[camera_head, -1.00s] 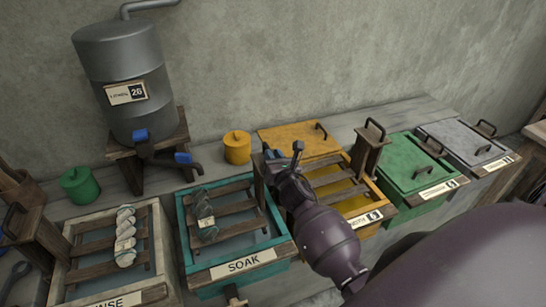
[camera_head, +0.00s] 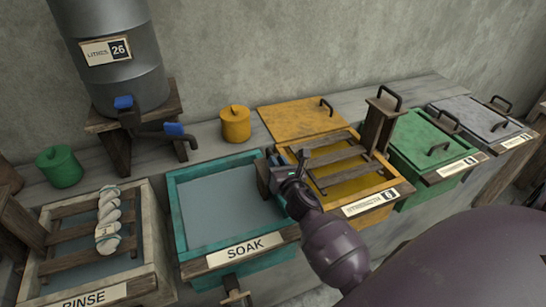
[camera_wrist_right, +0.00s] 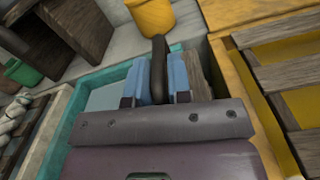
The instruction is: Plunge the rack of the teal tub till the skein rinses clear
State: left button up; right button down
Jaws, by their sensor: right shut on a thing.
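The teal tub (camera_head: 225,249), labelled SOAK, stands in the middle of the head view. Its grey-blue water surface (camera_head: 225,205) shows unbroken; the tub's slatted rack and its grey skein are out of sight. My right gripper (camera_head: 279,168) is low at the tub's right edge, shut on the dark handle of the rack (camera_wrist_right: 159,68). In the right wrist view, its blue fingers close on both sides of that handle. The rack's wooden post (camera_head: 262,177) shows partly beside the gripper. My left gripper is not in view.
Left is the RINSE tub (camera_head: 150,286) with a pale skein (camera_head: 108,222) on its rack. Right is a yellow tub (camera_head: 372,214) with its rack raised, then a green lidded tub (camera_head: 421,141). A grey tank (camera_head: 112,65) with blue taps stands behind.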

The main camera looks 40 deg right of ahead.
jog(key=f, duration=0.2)
jog(key=f+b, duration=0.1)
jog(key=shift+a+f+b, duration=0.2)
jog(key=shift+f+b, duration=0.1)
jog(key=shift+f, duration=0.05)
jog(key=shift+f+b, duration=0.55)
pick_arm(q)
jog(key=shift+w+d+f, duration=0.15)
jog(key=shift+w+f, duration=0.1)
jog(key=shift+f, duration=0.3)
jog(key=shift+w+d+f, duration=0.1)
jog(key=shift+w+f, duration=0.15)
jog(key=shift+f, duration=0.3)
pick_arm(e)
jog(key=shift+f, duration=0.15)
jog(key=shift+a+f, duration=0.1)
jog(key=c, duration=1.1)
grip_release()
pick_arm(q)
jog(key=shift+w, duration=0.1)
pick_arm(e)
jog(key=shift+r, duration=0.2)
jog(key=shift+s, duration=0.1)
